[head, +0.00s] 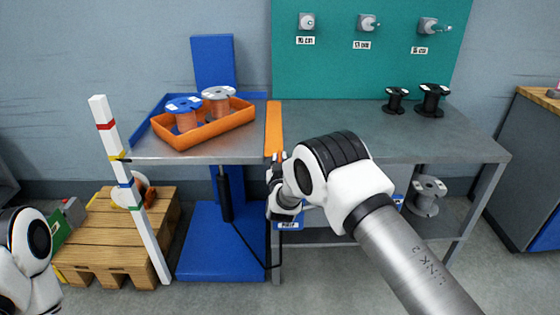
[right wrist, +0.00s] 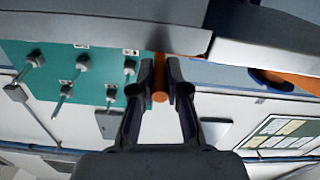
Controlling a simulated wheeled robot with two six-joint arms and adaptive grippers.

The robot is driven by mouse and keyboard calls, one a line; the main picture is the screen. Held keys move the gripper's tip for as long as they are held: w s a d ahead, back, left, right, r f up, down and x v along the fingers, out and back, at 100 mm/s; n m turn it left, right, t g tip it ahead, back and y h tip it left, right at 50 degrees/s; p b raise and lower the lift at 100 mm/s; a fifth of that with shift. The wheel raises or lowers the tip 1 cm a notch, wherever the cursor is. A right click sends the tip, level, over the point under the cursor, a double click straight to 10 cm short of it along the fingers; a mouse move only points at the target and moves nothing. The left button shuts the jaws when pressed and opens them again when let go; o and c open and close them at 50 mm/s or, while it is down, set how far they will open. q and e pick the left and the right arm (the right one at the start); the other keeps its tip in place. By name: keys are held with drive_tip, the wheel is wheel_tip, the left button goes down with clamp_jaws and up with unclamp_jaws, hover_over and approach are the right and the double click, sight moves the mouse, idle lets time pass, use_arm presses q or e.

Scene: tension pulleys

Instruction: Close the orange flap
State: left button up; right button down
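The orange flap (head: 274,128) is a narrow strip lying across the grey table top, reaching its front edge. The flap also shows in the right wrist view, where an orange rounded end (right wrist: 160,97) lies between the fingers. My right gripper (head: 275,163) is at the table's front edge, at the near end of the flap. In the right wrist view, the right gripper's fingertips (right wrist: 160,66) stand on either side of the orange part; whether they press on it cannot be told. My left arm is at the lower left, its gripper out of view.
Black spools (head: 432,98) stand at the back right. A striped white post (head: 130,190) rises left of the table. The table's right middle is clear.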

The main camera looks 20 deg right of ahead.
drive_tip(key=shift+r, duration=0.15)
drive_tip(key=w+a+r+n, duration=0.1)
drive_tip(key=a+r+n, duration=0.1)
drive_tip(key=n, duration=0.7)
drive_tip(key=a+r+n+p, duration=0.1)
drive_tip(key=a+r+n, duration=0.1)
drive_tip(key=n, duration=0.7)
drive_tip(key=shift+w+a, duration=0.35)
drive_tip(key=shift+a, duration=0.55)
drive_tip(key=shift+n, duration=0.3)
drive_tip(key=c, duration=1.2)
unclamp_jaws()
drive_tip(key=shift+f, duration=0.1)
drive_tip(key=shift+a, duration=0.1)
